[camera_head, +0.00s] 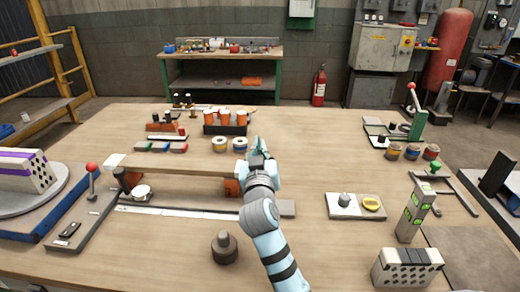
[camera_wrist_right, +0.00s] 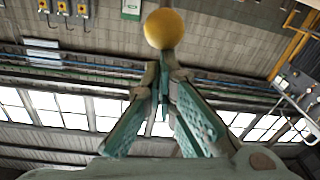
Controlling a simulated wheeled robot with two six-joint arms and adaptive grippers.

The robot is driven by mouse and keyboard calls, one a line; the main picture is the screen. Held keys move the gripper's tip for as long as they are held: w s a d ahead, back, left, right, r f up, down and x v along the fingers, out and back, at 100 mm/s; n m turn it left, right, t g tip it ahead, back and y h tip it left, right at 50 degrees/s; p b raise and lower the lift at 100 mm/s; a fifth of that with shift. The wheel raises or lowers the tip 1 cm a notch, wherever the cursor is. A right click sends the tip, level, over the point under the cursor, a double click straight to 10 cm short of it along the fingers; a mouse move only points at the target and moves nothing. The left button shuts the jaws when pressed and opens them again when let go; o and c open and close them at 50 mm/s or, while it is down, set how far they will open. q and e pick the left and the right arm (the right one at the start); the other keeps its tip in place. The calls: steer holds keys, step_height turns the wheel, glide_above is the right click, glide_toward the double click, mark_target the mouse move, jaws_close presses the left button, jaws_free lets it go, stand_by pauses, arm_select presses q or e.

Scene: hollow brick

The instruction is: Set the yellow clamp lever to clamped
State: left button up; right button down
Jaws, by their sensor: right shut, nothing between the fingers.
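A yellow ball knob (camera_wrist_right: 164,28) shows in the right wrist view, just beyond the fingertips of my right gripper (camera_wrist_right: 163,75). A short stem seems to run down from the ball towards the fingertips; I cannot tell whether they touch. In the head view my right gripper (camera_head: 258,150) is over the middle of the table, fingers pointing away from me, shut and empty. It covers the area behind it, and I cannot make out the yellow ball or the lever's base there. My left gripper is out of the head view.
A long wooden board (camera_head: 180,167) lies left of my gripper. A red-knobbed lever (camera_head: 92,169) stands at left. A plate with a yellow knob (camera_head: 371,204) and a grey post (camera_head: 412,214) are at right.

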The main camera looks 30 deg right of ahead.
steer(key=shift+r, duration=0.1)
step_height(320, 180, up, 10)
stand_by(0.5)
stand_by(0.4)
